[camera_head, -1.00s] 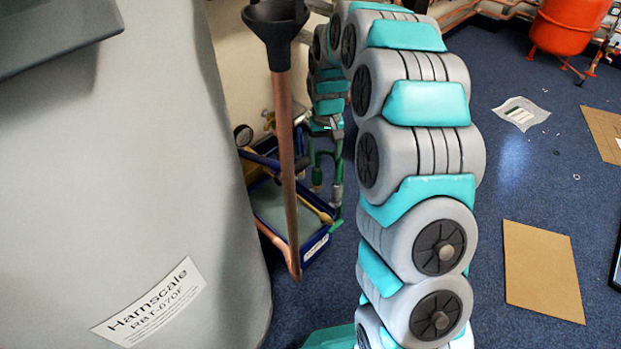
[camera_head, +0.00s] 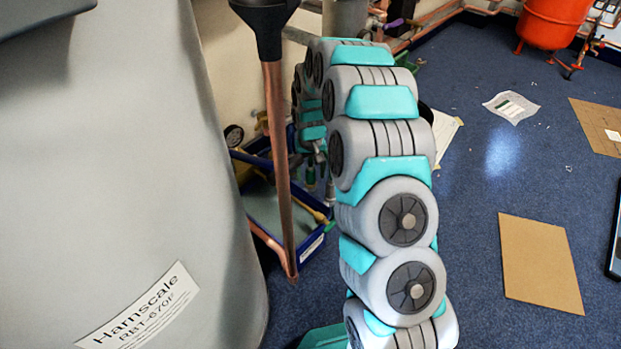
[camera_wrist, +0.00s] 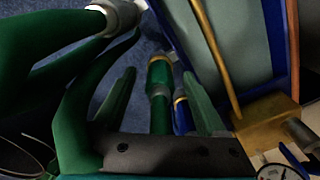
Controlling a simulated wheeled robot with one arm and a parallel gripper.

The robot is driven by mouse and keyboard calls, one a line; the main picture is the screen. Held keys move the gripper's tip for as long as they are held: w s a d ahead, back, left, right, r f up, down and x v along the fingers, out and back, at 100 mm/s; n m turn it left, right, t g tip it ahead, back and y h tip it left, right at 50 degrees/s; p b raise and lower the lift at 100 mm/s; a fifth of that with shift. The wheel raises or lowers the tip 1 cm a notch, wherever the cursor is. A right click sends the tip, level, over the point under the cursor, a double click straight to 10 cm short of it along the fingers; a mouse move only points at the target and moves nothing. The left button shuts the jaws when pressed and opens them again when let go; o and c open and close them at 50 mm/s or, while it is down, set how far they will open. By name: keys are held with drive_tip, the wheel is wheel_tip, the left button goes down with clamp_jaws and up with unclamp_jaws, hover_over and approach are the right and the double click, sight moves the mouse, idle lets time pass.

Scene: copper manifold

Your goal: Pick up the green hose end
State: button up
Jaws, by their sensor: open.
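In the wrist view, my gripper (camera_wrist: 159,80) has its two green fingers spread apart. A green hose end (camera_wrist: 159,70) with a grey collar and a brass-coloured ring lies between the fingers, with a visible gap on each side. It runs back toward the dark palm; whether it lies level with the fingers or below them, I cannot tell. In the head view, my arm reaches down beside a blue bin. Small green parts (camera_head: 310,175) show there below my wrist, but I cannot separate fingers from hose.
A blue-rimmed bin (camera_head: 313,247) stands beside my wrist; its blue edge (camera_wrist: 276,40) and a brass rod (camera_wrist: 215,50) show close on the right. Thick green tubing (camera_wrist: 78,115) curves at left. A copper pipe with a black funnel (camera_head: 277,150) and a grey tank (camera_head: 130,180) are nearby.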

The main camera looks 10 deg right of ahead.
clamp_jaws()
idle(0.6)
